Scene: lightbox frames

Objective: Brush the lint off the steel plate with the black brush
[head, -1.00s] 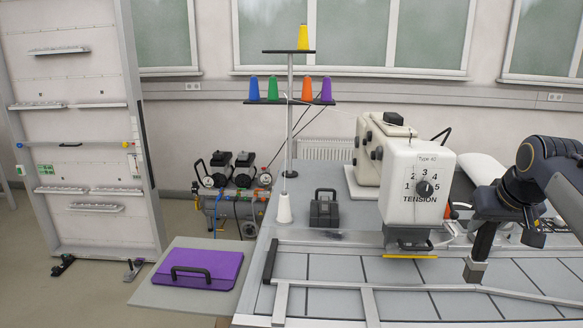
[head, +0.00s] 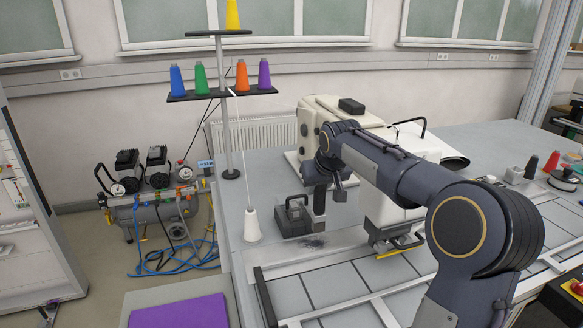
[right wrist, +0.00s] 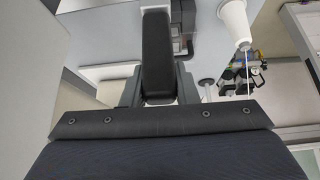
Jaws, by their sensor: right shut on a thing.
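The black brush (head: 319,204) stands upright in my right gripper (head: 321,183), a dark handle with a paler lower end. My right gripper is shut on it; in the right wrist view the dark handle (right wrist: 157,52) sits between the fingers. A dark grey smudge of lint (head: 311,243) lies on the steel plate (head: 281,252) at the table's near left part. The brush's lower end is just behind the lint in the head view; I cannot tell whether it touches the plate. My left gripper is out of view.
A black block with a handle (head: 293,216) stands close left of the brush. A white cone (head: 252,225) and the thread stand (head: 226,130) are further left. The cream sewing machine (head: 385,208) is right of the brush, partly behind my arm.

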